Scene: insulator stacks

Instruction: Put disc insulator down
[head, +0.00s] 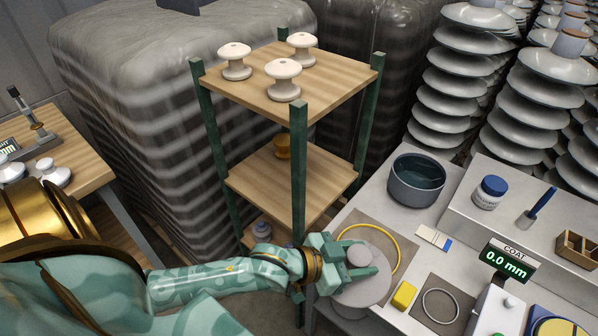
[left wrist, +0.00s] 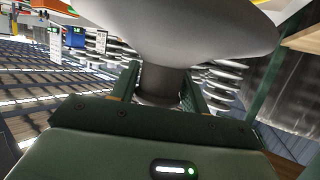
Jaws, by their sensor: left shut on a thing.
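The disc insulator (head: 362,292) is a pale grey disc with a knob on top, at the lower middle of the head view. My left gripper (head: 359,259) comes in from the left and is shut on the knob. In the left wrist view the disc (left wrist: 190,28) fills the top, and its neck (left wrist: 158,85) sits between the two fingers of the gripper (left wrist: 160,88). The disc overlaps a brown mat (head: 405,232) and a yellow ring (head: 393,240) on the bench. I cannot tell whether it touches them. My right gripper is not in view.
On the grey bench (head: 462,258) are a dark bowl (head: 416,181), a yellow block (head: 404,295), a pale ring on a second mat (head: 440,290) and a coat display (head: 505,262). A wooden shelf (head: 335,84) with three white insulators stands left. Tall insulator stacks (head: 463,75) stand behind.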

